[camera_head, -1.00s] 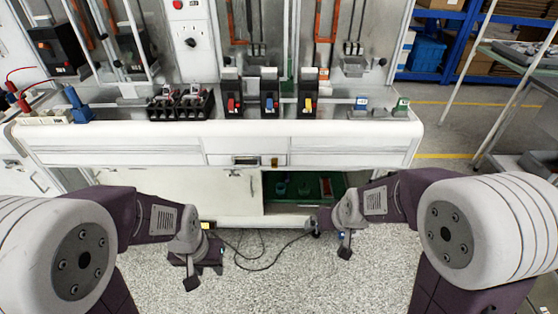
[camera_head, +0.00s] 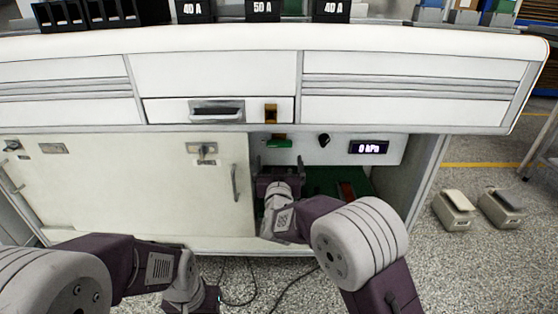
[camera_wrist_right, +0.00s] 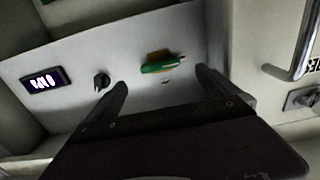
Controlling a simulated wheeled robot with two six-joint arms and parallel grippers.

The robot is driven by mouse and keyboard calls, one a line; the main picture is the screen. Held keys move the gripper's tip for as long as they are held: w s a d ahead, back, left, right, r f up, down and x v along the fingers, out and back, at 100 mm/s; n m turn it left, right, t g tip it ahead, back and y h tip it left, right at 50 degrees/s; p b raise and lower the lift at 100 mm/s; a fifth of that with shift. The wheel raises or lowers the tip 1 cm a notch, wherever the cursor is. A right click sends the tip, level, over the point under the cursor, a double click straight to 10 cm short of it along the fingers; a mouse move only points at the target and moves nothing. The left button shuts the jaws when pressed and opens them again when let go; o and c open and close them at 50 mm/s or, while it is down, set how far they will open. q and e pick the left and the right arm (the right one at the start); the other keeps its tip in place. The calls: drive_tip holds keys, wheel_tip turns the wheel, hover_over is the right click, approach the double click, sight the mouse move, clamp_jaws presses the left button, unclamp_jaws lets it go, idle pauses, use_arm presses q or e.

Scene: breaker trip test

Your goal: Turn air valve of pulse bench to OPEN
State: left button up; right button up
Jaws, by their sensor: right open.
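In the head view, a green handle (camera_head: 279,142), which looks like the air valve, is on the pale panel inside the open bay under the bench. It lies roughly crosswise; in the right wrist view the green handle (camera_wrist_right: 160,67) sits on a yellowish body. My right gripper (camera_head: 280,162) is just below and in front of it. In the right wrist view my right gripper (camera_wrist_right: 160,80) is open, its fingertips on either side of the handle, with no visible contact. My left gripper (camera_head: 195,300) is low at the bottom edge; its fingers are not clear.
A black knob (camera_head: 323,140) and a display (camera_head: 369,147) reading 0 kPa are right of the handle. A closed cabinet door (camera_head: 130,185) borders the bay on the left. The bench's drawer front (camera_head: 400,110) overhangs above. Cables lie on the floor.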

sight(279, 146)
drive_tip(key=w+b, duration=0.2)
drive_tip(key=w, duration=0.7)
drive_tip(key=shift+r, duration=0.15)
drive_tip(key=shift+c, duration=0.3)
drive_tip(key=c, duration=1.3)
